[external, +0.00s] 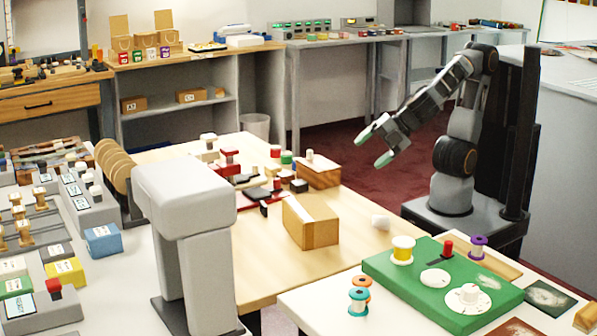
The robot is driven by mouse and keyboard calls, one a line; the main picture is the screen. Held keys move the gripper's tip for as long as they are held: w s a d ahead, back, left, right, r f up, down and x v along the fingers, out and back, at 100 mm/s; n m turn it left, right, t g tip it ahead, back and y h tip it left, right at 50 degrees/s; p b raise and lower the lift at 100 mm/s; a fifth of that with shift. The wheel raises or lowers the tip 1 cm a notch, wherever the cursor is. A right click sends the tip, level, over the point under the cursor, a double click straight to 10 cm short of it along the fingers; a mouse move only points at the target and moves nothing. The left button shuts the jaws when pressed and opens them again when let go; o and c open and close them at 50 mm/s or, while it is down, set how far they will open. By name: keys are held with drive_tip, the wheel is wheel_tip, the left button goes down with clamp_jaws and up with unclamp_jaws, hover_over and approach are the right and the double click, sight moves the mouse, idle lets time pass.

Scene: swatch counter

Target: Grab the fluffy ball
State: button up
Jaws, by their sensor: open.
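A small white rounded lump (381,222) lies on the wooden table near its right edge, close to the green board; it may be the fluffy ball, but its texture is too small to tell. My gripper (377,146) is open and empty, its two green-tipped fingers spread apart. It is held in the air above and behind the lump in the picture, well apart from it. My arm reaches left from its column at the right.
The green board (395,276) in front holds thread spools, a red peg and white discs. A cardboard-coloured block (310,224) and several small red, white and black pieces stand on the table (265,262). A large grey machine (188,240) rises at the left.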

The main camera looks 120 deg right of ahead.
sight(384, 213)
drive_tip(key=a+f+n+t+y+b, duration=0.1)
drive_tip(key=a+f+n+b, duration=0.2)
drive_tip(key=n, duration=0.4)
drive_tip(key=w+a+f+n+t+y+b, duration=0.1)
drive_tip(key=a+f+n+t+y+b, duration=0.1)
drive_tip(key=n, duration=0.6)
drive_tip(key=w+a+f+n+t+y+b, duration=0.1)
drive_tip(key=a+f+n+b, duration=0.4)
drive_tip(key=f+n+b, duration=0.1)
drive_tip(key=shift+w+f+n+y+b, duration=0.2)
drive_tip(key=shift+w+n+y+b, duration=0.1)
drive_tip(key=shift+n+b, duration=0.5)
drive_tip(key=shift+a+f+n+y+b, duration=0.3)
drive_tip(key=shift+a+f+n+b, duration=0.15)
drive_tip(key=shift+n, duration=0.45)
drive_tip(key=shift+w+f+b, duration=0.15)
drive_tip(key=shift+w+b, duration=0.15)
drive_tip(key=shift+b, duration=0.1)
drive_tip(key=shift+n, duration=0.3)
drive_tip(key=shift+r+b+x, duration=0.1)
drive_tip(key=shift+b+x, duration=0.45)
drive_tip(key=shift+x, duration=0.45)
drive_tip(key=shift+r+b+x, duration=0.15)
drive_tip(key=shift+b+x, duration=0.35)
drive_tip(key=shift+x, duration=0.5)
drive_tip(key=shift+w, duration=0.15)
drive_tip(key=shift+c, duration=0.2)
drive_tip(key=c, duration=0.9)
drive_tip(key=shift+r, duration=0.1)
